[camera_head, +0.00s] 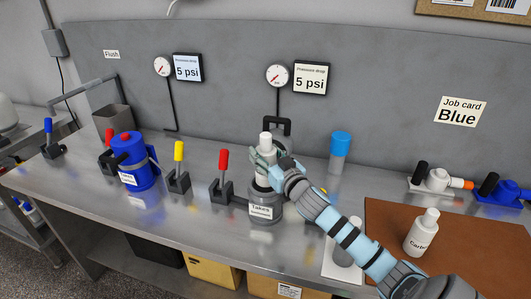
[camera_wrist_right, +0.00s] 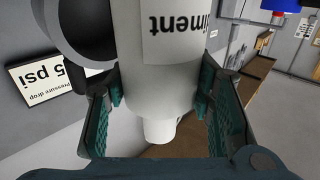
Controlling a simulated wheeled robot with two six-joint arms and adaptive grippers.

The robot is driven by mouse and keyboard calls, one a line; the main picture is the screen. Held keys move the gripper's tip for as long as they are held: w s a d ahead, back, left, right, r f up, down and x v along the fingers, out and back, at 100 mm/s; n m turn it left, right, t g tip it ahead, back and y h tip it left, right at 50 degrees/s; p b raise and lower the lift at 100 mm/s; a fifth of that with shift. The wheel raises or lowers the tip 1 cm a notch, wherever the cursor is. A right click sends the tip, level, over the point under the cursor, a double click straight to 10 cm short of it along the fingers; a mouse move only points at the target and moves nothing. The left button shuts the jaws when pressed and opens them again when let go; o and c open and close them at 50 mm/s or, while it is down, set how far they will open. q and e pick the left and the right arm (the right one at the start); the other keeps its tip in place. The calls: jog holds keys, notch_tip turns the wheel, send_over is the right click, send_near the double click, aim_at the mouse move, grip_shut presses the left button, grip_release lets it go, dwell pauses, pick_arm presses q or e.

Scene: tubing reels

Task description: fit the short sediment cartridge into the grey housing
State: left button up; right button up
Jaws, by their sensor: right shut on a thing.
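The white sediment cartridge (camera_head: 265,139) stands upright above the grey housing (camera_head: 265,211), its narrow neck on top. In the wrist view the cartridge (camera_wrist_right: 160,92) shows a label ending in "iment". My right gripper (camera_head: 264,158) is shut on it, with a teal-padded finger on each side (camera_wrist_right: 160,95). The housing stands on the bench below the gripper, with a label starting "Takes". My left gripper is not in view.
A blue housing (camera_head: 135,168) stands at left, with yellow (camera_head: 179,152) and red (camera_head: 223,160) levers between. A blue-capped cylinder (camera_head: 340,150) stands behind right. Another white cartridge (camera_head: 421,230), labelled "Carb", stands on the brown mat (camera_head: 471,262). A dark bracket (camera_head: 277,124) rises behind the grey housing.

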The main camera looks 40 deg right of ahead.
aim_at(266, 178)
jog(key=shift+r, duration=0.1)
jog(key=shift+f, duration=0.25)
jog(key=shift+f+b, duration=3.65)
jog(key=shift+f, duration=0.65)
jog(key=shift+r+p, duration=4.1)
jog(key=shift+r, duration=0.25)
jog(key=shift+f, duration=0.2)
jog(key=shift+f+b, duration=3.4)
jog(key=shift+f, duration=0.35)
